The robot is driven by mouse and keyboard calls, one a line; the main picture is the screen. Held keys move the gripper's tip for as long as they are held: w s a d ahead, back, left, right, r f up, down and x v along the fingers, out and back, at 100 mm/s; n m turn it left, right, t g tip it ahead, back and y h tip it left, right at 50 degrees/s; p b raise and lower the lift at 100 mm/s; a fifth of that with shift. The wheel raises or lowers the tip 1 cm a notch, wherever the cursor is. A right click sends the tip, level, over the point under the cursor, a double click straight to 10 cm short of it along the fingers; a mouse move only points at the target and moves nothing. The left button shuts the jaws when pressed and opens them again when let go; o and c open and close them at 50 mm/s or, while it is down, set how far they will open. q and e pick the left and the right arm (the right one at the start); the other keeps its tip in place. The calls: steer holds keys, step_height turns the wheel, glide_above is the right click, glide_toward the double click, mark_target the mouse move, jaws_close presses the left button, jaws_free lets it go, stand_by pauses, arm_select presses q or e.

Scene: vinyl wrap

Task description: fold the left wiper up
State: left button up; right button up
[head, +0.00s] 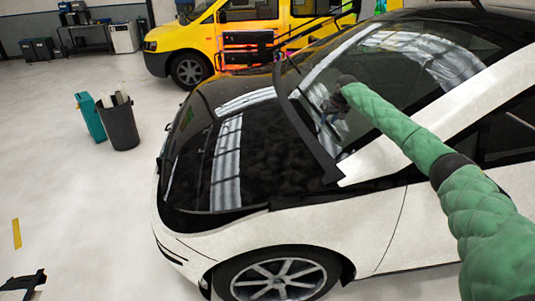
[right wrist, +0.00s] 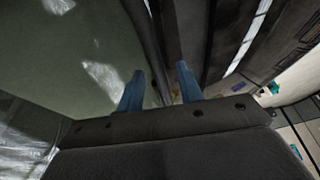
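The white car's windshield (head: 385,62) faces my right arm, which reaches over it from the right. My right gripper (head: 328,108) is low over the glass, near the dark strip at the windshield's base (head: 305,125). In the right wrist view its two blue fingers (right wrist: 160,70) stand apart. A long dark bar, which looks like a wiper (right wrist: 153,45), runs between and beyond the fingertips; I cannot tell whether they touch it. In the head view a thin dark wiper-like line (head: 292,62) shows at the far side of the glass. My left gripper is not clearly seen.
The black hood (head: 265,150) lies left of the windshield. A yellow van (head: 215,35) stands behind the car. A dark bin (head: 119,124) and a teal container (head: 90,117) stand on the floor at left. A black shape (head: 24,284) at lower left is unclear. Open floor lies left.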

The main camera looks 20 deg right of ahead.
steer(key=shift+w+d, duration=0.1)
steer(key=shift+r+b, duration=0.1)
steer(key=shift+b, duration=0.2)
steer(key=shift+h, duration=0.3)
steer(key=b+v, duration=0.2)
steer(key=v, duration=0.6)
steer(key=shift+r+b, duration=0.1)
steer(key=shift+b, duration=0.25)
steer(key=s+a+r+n+t+h, duration=0.1)
steer(key=a+r+n, duration=0.1)
steer(key=a, duration=0.5)
steer(key=s+a+r+n+t+h, duration=0.1)
steer(key=a+r+n+h, duration=0.15)
steer(key=a, duration=0.45)
steer(key=s+a+f+b, duration=0.1)
steer(key=s+a+f, duration=0.2)
steer(key=a, duration=0.4)
steer(key=s+a+f+n+t+y+b, duration=0.1)
steer(key=s+a+f, duration=0.3)
steer(key=s+a, duration=0.1)
steer(key=s+a+f+n+t+y+b, duration=0.1)
steer(key=s+a+f, duration=0.3)
steer(key=a, duration=0.4)
steer(key=shift+s+a+f, duration=0.25)
steer(key=shift+s+a, duration=0.15)
steer(key=shift+s, duration=0.15)
steer(key=shift+n, duration=0.25)
